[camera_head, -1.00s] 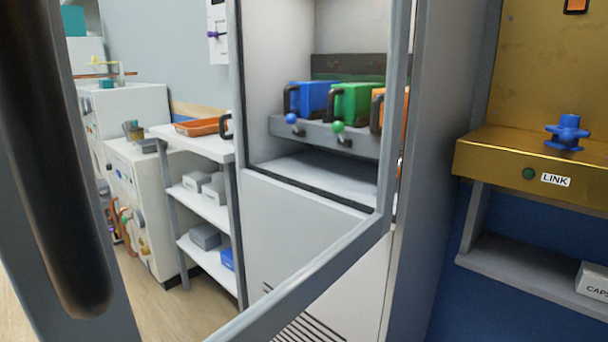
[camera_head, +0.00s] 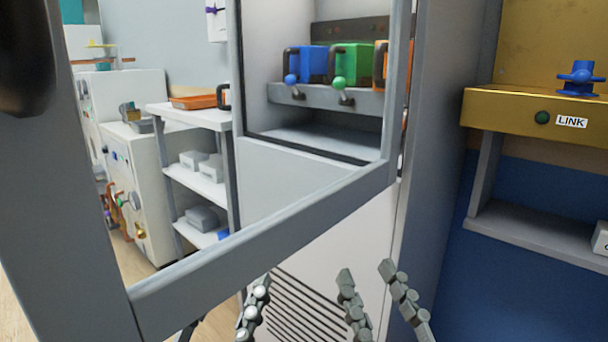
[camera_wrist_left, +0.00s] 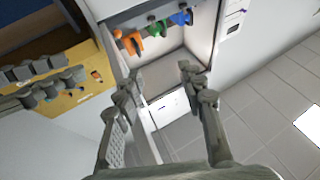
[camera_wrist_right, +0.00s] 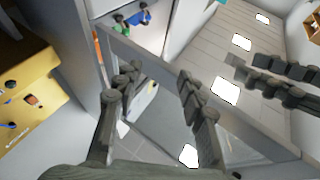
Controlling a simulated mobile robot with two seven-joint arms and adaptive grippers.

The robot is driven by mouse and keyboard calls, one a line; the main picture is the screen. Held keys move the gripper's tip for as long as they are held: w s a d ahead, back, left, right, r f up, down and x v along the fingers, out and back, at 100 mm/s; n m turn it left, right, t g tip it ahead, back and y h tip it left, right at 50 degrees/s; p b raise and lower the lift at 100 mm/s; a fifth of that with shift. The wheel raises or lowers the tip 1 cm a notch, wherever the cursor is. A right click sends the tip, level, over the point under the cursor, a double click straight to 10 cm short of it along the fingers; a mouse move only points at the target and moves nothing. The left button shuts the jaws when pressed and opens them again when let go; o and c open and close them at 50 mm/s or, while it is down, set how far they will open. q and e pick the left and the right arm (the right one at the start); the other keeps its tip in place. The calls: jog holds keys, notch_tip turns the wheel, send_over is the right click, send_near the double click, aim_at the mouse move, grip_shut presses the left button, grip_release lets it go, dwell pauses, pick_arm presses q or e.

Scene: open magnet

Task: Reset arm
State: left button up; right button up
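My right gripper (camera_head: 368,272) is at the bottom of the head view, in front of the vented lower cabinet front. Its fingers are apart with nothing between them, as its wrist view (camera_wrist_right: 157,78) also shows. My left gripper (camera_head: 228,305) is to its left, partly hidden behind the door frame's lower bar. In its wrist view (camera_wrist_left: 158,75) its fingers are apart and empty. Neither gripper touches the blue module (camera_head: 308,64), the green module (camera_head: 352,62) or the orange module (camera_head: 380,64), which sit in a row inside the cabinet.
The grey door frame (camera_head: 270,245) crosses in front of the cabinet and my left gripper. A white shelf rack (camera_head: 195,185) with an orange tray (camera_head: 193,102) stands left. A brass ledge (camera_head: 510,108) with a blue valve-like part (camera_head: 580,78) is at right.

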pick_arm(q)
jog(key=w+a+f+g+y+p, duration=0.25)
jog(key=f+g+p, duration=0.2)
jog(key=f, duration=0.65)
jog(key=w+a+f+g+y+p, duration=0.1)
jog(key=a+f+g+y+p, duration=0.3)
jog(key=f, duration=0.7)
pick_arm(e)
jog(key=w+d+f+g+h, duration=0.25)
jog(key=f+g, duration=0.25)
jog(key=f, duration=0.6)
jog(key=w+d+f+g+h, duration=0.1)
jog(key=d+f+g+h, duration=0.25)
jog(key=f, duration=0.75)
pick_arm(q)
jog(key=s+a+f+n+g+y+p, duration=0.1)
jog(key=s+a+f+g+p, duration=0.3)
jog(key=s+a+f+g, duration=0.6)
jog(key=s+a+f+y, duration=0.1)
jog(key=s+a+f, duration=0.1)
jog(key=s+f, duration=0.1)
jog(key=shift+s+a+f+n, duration=0.25)
jog(key=shift+s+n, duration=0.15)
pick_arm(e)
jog(key=s+d+f+m+g+h, duration=0.1)
jog(key=s+d+f+g+h, duration=0.1)
jog(key=s+d+f+g, duration=0.8)
jog(key=s+d+f, duration=0.3)
jog(key=shift+s+f+m+h, duration=0.25)
jog(key=shift+s+m+h, duration=0.15)
